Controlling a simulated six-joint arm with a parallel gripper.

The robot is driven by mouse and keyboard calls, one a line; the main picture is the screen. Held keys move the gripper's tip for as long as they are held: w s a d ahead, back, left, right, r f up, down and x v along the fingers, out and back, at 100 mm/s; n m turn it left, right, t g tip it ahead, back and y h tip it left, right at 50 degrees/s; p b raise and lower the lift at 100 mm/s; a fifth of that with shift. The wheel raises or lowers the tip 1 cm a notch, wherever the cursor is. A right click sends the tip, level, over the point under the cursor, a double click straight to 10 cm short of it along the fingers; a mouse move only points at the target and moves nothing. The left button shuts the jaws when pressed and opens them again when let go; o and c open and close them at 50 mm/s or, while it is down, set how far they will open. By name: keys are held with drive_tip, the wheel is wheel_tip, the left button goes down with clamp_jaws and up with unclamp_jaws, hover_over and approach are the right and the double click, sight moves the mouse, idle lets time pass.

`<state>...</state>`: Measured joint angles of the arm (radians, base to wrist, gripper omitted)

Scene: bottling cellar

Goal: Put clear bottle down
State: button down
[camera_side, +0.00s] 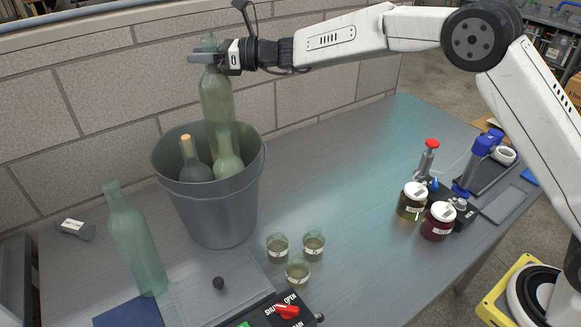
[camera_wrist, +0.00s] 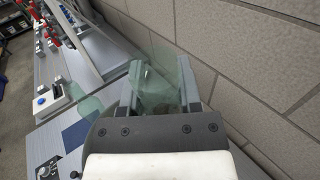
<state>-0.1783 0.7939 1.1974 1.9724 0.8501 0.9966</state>
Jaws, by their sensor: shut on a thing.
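A pale, see-through greenish bottle (camera_side: 216,98) hangs upright from my gripper (camera_side: 208,58), which is shut on its neck. The bottle's lower end overlaps the back of the grey bucket (camera_side: 217,208); its base is hidden, so I cannot tell how deep it sits. In the wrist view the clear bottle (camera_wrist: 158,88) shows between the two fingers of my gripper (camera_wrist: 160,85). Inside the bucket lean a dark corked bottle (camera_side: 195,165) and a light green bottle (camera_side: 228,165).
Another green bottle (camera_side: 137,240) stands at the table's left. Small glasses (camera_side: 297,270) stand in front of the bucket, near a red-switched control box (camera_side: 285,310). Two lidded jars (camera_side: 438,222) stand right. A block wall (camera_side: 110,85) runs close behind. The table's middle is clear.

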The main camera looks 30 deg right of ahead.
sight(208, 78)
drive_tip(key=shift+r, duration=0.2)
drive_tip(key=shift+f, duration=2.4)
drive_tip(key=c, duration=0.7)
unclamp_jaws()
drive_tip(key=shift+d+f, duration=0.1)
drive_tip(key=shift+f, duration=0.25)
drive_tip(key=o, duration=0.4)
drive_tip(key=shift+s+d, duration=0.1)
drive_tip(key=shift+v, duration=5.85)
